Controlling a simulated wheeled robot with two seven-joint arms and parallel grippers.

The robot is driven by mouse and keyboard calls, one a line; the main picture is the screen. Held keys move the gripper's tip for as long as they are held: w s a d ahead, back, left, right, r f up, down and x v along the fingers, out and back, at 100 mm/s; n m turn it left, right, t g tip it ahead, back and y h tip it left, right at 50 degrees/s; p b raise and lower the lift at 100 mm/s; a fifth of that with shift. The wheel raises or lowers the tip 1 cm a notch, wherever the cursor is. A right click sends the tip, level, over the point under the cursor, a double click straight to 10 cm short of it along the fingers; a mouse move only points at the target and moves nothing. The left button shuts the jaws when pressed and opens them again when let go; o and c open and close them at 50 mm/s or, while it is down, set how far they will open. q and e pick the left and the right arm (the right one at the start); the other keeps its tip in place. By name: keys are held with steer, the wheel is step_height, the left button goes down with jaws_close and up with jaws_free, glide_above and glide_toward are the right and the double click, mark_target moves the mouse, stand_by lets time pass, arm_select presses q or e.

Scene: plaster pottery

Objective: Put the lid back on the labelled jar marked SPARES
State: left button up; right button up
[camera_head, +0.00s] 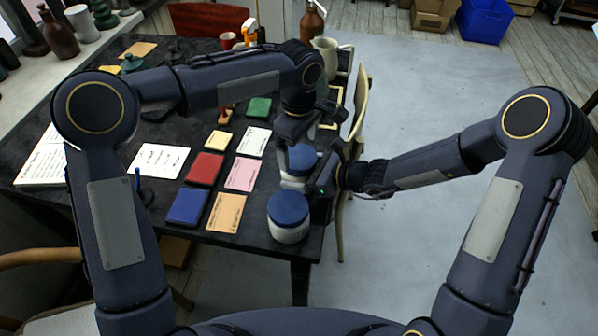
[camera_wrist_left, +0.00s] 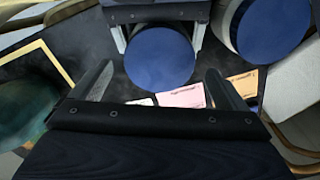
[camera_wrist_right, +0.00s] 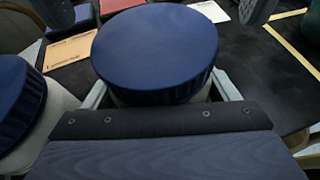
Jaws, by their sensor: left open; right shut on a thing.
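A pale jar with a blue lid (camera_head: 301,158) stands near the table's right edge. My right gripper (camera_head: 297,183) is shut on its pale body below the lid. The lid sits on top of this jar in the right wrist view (camera_wrist_right: 155,48). My left gripper (camera_head: 303,147) is open above this lid, with its fingers apart on either side in the left wrist view (camera_wrist_left: 160,72). A second pale jar with a blue lid (camera_head: 288,207) stands closer to me at the table corner. It also shows in the right wrist view (camera_wrist_right: 18,100). I cannot read a label on either jar.
Coloured cards and pads, such as a red pad (camera_head: 205,168) and a blue pad (camera_head: 188,206), lie left of the jars on the dark table (camera_head: 262,185). A pale jug (camera_head: 326,50) stands at the back. A chair (camera_head: 358,105) is close at the right edge.

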arm_select(q)
steer(key=shift+f, duration=1.35)
steer(key=shift+c, duration=0.3)
steer(key=c, duration=0.9)
steer(key=m, duration=0.6)
steer(key=shift+m, duration=0.3)
steer(key=shift+c, duration=0.2)
steer(key=o, duration=1.1)
steer(key=shift+r, duration=0.1)
